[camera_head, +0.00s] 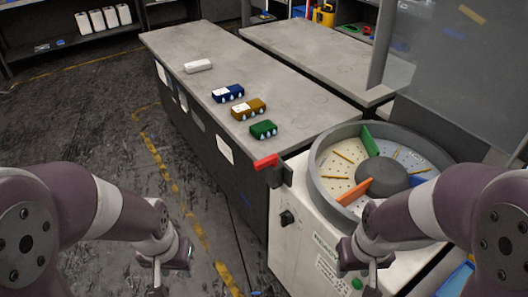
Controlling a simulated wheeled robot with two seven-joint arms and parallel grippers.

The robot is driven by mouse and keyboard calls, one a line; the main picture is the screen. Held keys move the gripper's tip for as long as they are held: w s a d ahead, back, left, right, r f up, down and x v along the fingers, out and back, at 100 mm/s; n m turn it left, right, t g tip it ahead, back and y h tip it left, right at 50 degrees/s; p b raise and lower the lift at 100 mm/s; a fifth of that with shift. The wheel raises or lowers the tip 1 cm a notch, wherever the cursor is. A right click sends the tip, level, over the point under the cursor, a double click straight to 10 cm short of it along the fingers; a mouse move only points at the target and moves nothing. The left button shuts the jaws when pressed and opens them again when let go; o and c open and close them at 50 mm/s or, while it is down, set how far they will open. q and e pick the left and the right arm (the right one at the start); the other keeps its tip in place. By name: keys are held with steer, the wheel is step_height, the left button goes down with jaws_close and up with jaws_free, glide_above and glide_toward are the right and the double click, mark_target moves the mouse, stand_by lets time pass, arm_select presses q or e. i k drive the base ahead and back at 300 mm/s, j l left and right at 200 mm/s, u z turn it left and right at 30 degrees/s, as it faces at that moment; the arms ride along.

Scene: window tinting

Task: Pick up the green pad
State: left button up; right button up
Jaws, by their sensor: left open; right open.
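The green pad (263,129) lies on the grey workbench (185,45), the nearest in a row of pads, close to the bench's near end. My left gripper (158,289) is at the bottom left, over the floor, pointing down and away from the bench. My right gripper (368,289) is at the bottom, in front of the white machine, pointing down. Both grippers are apart from the green pad and hold nothing that I can see. Their fingertips are partly cut off by the lower picture edge.
A yellow-brown pad (248,109), a blue pad (228,93) and a white pad (198,66) lie behind the green one. Floor at left is clear.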

mark_target(262, 130)
steer(key=z, duration=0.5)
steer(key=k+z, duration=0.1)
steer(key=z, duration=0.9)
steer(key=k+l+z, duration=0.1)
steer(key=z, duration=0.4)
steer(key=l+z, duration=0.15)
steer(key=z, duration=0.35)
steer(key=j, duration=0.55)
steer(key=k+j+z, duration=0.1)
steer(key=j, duration=1.05)
steer(key=k+j+z, duration=0.1)
steer(key=j, duration=0.5)
steer(key=k+j, duration=0.15)
steer(key=j, duration=0.4)
steer(key=k+j+z, duration=0.1)
steer(key=j, duration=0.45)
steer(key=k+j, duration=0.1)
steer(key=j, duration=0.45)
steer(key=k+j+z, duration=0.1)
steer(key=j, duration=0.45)
